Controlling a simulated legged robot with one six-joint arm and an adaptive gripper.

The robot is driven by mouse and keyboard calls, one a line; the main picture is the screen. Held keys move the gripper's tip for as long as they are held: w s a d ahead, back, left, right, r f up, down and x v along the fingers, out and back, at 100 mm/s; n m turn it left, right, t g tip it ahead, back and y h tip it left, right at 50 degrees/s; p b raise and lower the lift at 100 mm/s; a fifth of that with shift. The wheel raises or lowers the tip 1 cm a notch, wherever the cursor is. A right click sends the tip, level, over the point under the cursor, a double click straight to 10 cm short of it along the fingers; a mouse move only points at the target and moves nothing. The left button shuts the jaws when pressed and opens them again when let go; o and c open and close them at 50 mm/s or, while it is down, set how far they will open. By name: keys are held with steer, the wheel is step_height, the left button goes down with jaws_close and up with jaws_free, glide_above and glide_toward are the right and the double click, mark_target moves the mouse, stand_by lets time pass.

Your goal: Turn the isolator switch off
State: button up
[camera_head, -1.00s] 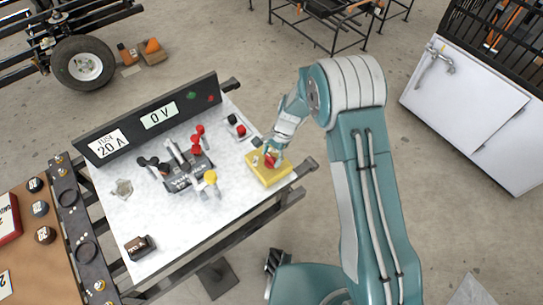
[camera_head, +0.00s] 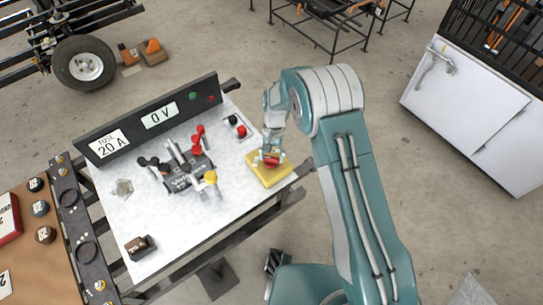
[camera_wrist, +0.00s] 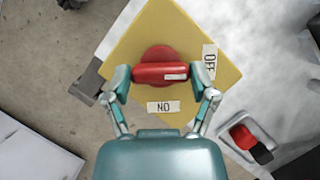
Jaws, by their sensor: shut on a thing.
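The isolator switch is a yellow box (camera_head: 264,178) at the right edge of the white bench panel, with a red rotary handle (camera_head: 271,162). In the wrist view the yellow plate (camera_wrist: 165,30) carries an ON label (camera_wrist: 163,107) on the near side and an OFF label (camera_wrist: 209,62) on the right. The red bar of the handle (camera_wrist: 150,75) lies crosswise, its white mark towards the right end, on the OFF label's side. My gripper (camera_wrist: 161,76) is shut on the handle, one finger at each end of the bar.
A display board (camera_head: 147,120) at the back reads 0 V and fuse 20 A. A lever switch assembly (camera_head: 187,172) stands mid-panel. A dark fuse block (camera_head: 140,246) is at front left.

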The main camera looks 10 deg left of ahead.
steer(key=shift+w+a, duration=0.1)
steer(key=shift+w, duration=0.05)
stand_by(0.4)
steer(key=o, duration=1)
steer(key=v, duration=1.1)
steer(key=shift+w+r, duration=0.1)
steer(key=shift+r, duration=0.3)
steer(key=shift+r, duration=0.1)
